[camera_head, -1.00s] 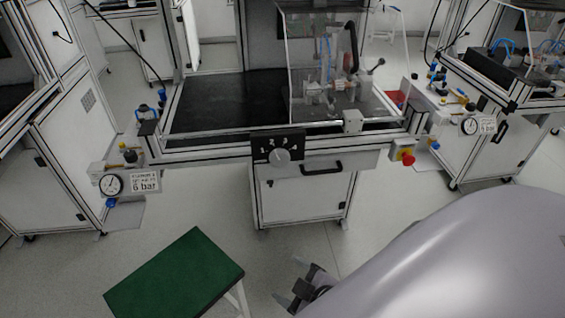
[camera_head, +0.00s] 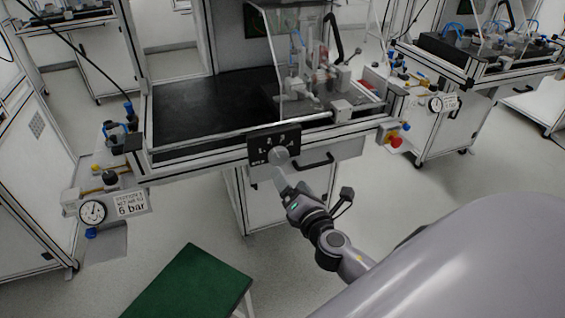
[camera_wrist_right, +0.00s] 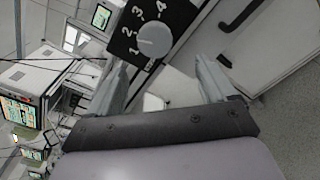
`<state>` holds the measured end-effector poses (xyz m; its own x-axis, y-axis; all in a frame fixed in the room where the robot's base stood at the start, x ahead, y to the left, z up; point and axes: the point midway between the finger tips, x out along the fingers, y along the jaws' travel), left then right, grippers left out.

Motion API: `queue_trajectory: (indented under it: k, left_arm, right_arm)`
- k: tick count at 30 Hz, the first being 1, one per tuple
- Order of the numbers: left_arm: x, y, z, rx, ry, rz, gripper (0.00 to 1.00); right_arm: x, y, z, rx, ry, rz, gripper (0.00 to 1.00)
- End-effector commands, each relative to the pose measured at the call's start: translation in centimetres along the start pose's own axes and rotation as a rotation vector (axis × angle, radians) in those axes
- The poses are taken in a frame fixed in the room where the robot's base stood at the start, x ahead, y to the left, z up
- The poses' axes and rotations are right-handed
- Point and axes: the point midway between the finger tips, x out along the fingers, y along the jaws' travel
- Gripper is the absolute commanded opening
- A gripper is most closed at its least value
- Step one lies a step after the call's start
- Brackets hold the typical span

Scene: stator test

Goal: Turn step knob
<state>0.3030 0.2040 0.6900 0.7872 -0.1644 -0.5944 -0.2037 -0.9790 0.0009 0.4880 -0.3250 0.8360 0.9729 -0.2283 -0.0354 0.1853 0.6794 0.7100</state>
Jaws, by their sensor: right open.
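The step knob (camera_head: 278,155) is a round light-grey dial on a black plate (camera_head: 260,142) at the front of the workstation. In the right wrist view, the knob (camera_wrist_right: 154,40) shows beside white numbers 1 to 4 on the plate (camera_wrist_right: 122,42). My right gripper (camera_head: 281,170) is just in front of the knob in the head view. In the right wrist view, its two fingers (camera_wrist_right: 163,68) are apart, with the knob just beyond the gap between their tips. I see no contact, and the knob's pointer is too unclear to read. My left gripper is not in view.
A drawer handle (camera_head: 316,160) is just right of the knob plate. A red emergency stop (camera_head: 396,142) sits further right. A pressure gauge (camera_head: 93,212) is at left. A green stool (camera_head: 185,285) stands in the foreground. A clear guard covers equipment on the table.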

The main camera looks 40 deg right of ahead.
Motion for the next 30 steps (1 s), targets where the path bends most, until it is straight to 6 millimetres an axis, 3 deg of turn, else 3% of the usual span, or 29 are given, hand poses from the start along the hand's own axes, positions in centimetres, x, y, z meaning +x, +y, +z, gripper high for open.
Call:
queue_trajectory:
  k: [8,22,30]
  left_arm:
    - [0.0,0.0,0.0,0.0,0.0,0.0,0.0]
    - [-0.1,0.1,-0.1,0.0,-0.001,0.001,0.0]
    - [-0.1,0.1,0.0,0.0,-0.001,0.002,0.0]
  right_arm:
    - [1.3,0.6,0.9,-0.096,-0.032,0.021,0.84]
    - [6.8,0.7,1.0,-0.09,-0.031,0.021,0.84]
    - [7.8,0.7,1.0,-0.089,-0.029,0.02,0.84]
